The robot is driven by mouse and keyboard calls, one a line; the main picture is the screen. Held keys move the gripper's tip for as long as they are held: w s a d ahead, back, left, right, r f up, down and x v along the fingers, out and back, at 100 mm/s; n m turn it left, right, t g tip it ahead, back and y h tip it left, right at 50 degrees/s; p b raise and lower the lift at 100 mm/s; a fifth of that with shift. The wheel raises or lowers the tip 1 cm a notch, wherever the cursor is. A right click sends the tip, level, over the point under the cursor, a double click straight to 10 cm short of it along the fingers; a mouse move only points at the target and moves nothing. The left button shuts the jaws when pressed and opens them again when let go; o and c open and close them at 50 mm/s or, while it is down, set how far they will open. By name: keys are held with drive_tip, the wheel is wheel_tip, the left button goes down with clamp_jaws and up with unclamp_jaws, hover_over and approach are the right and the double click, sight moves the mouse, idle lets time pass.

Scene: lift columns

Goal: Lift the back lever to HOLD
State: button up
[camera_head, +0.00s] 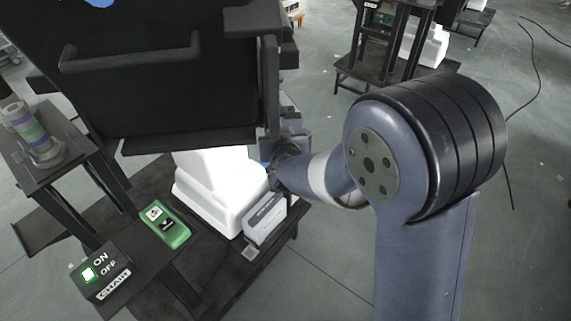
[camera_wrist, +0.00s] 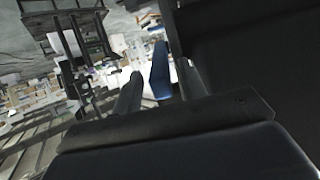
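In the wrist view, the two grey fingers of my gripper (camera_wrist: 159,75) stand apart. A narrow blue bar (camera_wrist: 159,65) shows between them; I cannot tell whether it is the back lever or whether a finger touches it. In the head view, my gripper (camera_head: 284,148) is at the right side of the black chair (camera_head: 165,85), below the armrest, and is mostly hidden by the arm and chair side. No lever and no HOLD marking can be made out in the head view.
A white pedestal (camera_head: 208,200) stands under the chair. A switch box (camera_head: 100,272) marked ON, OFF and CHAIR, a green device (camera_head: 166,225) and a grey box (camera_head: 265,218) sit on the dark platform.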

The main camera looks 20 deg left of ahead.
drive_tip(key=s+d+b, duration=0.1)
drive_tip(key=s+d, duration=0.4)
drive_tip(key=s, duration=0.7)
drive_tip(key=shift+s+d+r, duration=0.2)
drive_tip(key=shift+s+r, duration=0.15)
drive_tip(key=shift+s, duration=0.05)
drive_tip(key=w+a, duration=0.2)
drive_tip(key=w, duration=0.2)
drive_tip(key=w+a+f+p, duration=0.1)
drive_tip(key=w+a, duration=0.1)
drive_tip(key=w, duration=0.3)
drive_tip(key=w+a, duration=0.2)
drive_tip(key=w, duration=0.3)
drive_tip(key=shift+w+f, duration=0.15)
drive_tip(key=shift+f, duration=0.05)
drive_tip(key=shift+w+a+f, duration=0.2)
drive_tip(key=shift+w+f, duration=0.05)
drive_tip(key=shift+w, duration=0.3)
drive_tip(key=shift+s, duration=0.1)
